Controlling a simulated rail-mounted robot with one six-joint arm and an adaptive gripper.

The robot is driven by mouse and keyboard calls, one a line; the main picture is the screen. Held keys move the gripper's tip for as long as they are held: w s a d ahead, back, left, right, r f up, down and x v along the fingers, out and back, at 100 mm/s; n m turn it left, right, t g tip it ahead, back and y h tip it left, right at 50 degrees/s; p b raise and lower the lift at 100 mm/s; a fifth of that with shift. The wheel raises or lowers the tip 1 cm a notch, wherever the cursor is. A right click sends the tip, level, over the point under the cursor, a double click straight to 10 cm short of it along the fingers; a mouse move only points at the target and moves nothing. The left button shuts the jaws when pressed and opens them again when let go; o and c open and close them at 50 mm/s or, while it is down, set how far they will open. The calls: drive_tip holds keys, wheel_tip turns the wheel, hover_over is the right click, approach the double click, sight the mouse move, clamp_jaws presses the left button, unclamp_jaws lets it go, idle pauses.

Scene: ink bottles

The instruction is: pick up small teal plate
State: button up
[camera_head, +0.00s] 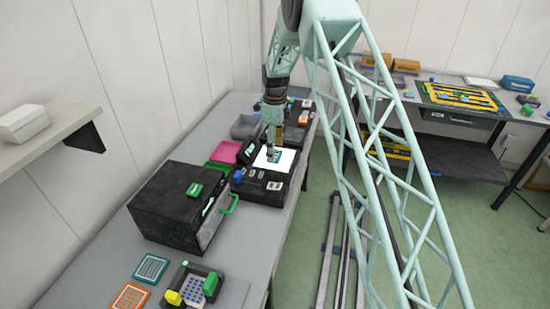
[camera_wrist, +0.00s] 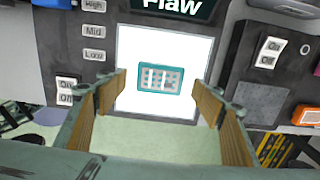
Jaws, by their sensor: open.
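The small teal plate (camera_wrist: 160,77) lies flat on the bright white panel (camera_wrist: 135,42) of a dark device in the wrist view. It has a teal rim and a paler middle with light marks. My gripper (camera_wrist: 161,93) is open, with wooden-looking pads to the left and right of the plate in the picture. Nothing is between the fingers at their tips, and the plate shows beyond them. In the head view, my gripper (camera_head: 273,152) is over the white panel (camera_head: 286,160), and the plate is hard to make out at its tip.
The device has High, Mid, Low and On/Off labels. A black box (camera_head: 172,205) with a green handle stands nearer on the bench. A pink tray (camera_head: 225,151) and a grey bin (camera_head: 245,127) are close by. A larger teal-rimmed plate (camera_head: 150,268) and an orange one (camera_head: 131,297) lie in front.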

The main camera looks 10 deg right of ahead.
drive_tip(key=shift+f, duration=1.05)
drive_tip(key=c, duration=1)
